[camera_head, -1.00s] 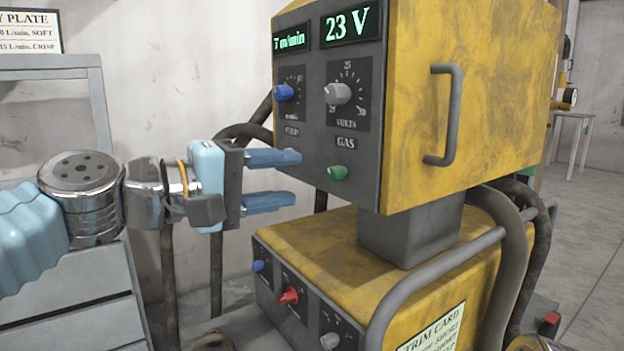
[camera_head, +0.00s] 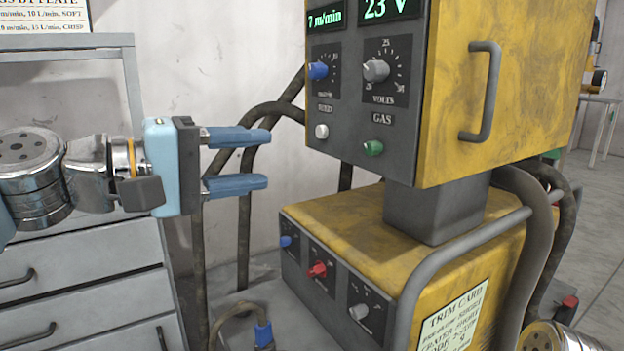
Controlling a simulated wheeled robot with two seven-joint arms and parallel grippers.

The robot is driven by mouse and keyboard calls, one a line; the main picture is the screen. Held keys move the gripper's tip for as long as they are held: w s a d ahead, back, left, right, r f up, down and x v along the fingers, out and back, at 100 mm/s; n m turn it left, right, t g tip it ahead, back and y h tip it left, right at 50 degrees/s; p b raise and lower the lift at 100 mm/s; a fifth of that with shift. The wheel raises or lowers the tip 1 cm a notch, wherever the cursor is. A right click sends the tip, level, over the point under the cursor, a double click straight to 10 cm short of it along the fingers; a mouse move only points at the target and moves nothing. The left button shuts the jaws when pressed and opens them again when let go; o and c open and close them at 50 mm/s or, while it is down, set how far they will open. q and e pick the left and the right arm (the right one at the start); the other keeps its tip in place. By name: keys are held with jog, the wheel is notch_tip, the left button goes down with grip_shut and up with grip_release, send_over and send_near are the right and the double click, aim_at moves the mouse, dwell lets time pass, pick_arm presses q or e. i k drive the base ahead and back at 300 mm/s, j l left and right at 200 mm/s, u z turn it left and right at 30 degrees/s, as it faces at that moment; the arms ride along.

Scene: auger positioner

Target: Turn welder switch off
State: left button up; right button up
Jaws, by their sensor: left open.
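The yellow welder's lower box (camera_head: 455,245) carries a dark front panel with a blue knob (camera_head: 286,241), a red switch knob (camera_head: 318,269) and a grey knob (camera_head: 359,312). Above it, the upper yellow box (camera_head: 520,75) has displays reading 7 m/min and 23 V, a blue dial (camera_head: 318,70), a grey volts dial (camera_head: 376,70), a white button (camera_head: 321,131) and a green gas button (camera_head: 373,148). My left gripper (camera_head: 266,158) is open and empty, left of the upper panel and apart from it. My right gripper is not in view.
A grey drawer cabinet (camera_head: 85,245) stands at left under a plate sign (camera_head: 42,15). Dark hoses (camera_head: 245,215) hang behind my left gripper. A grey guard rail (camera_head: 440,265) and a trim card (camera_head: 455,318) are on the lower box's right side. A metal cylinder (camera_head: 560,338) shows at bottom right.

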aim_at(318, 269)
jog(key=k+j, duration=0.15)
jog(key=j, duration=0.2)
jog(key=k+j, duration=0.2)
jog(key=j, duration=0.15)
jog(key=k+j, duration=0.15)
jog(key=j, duration=0.2)
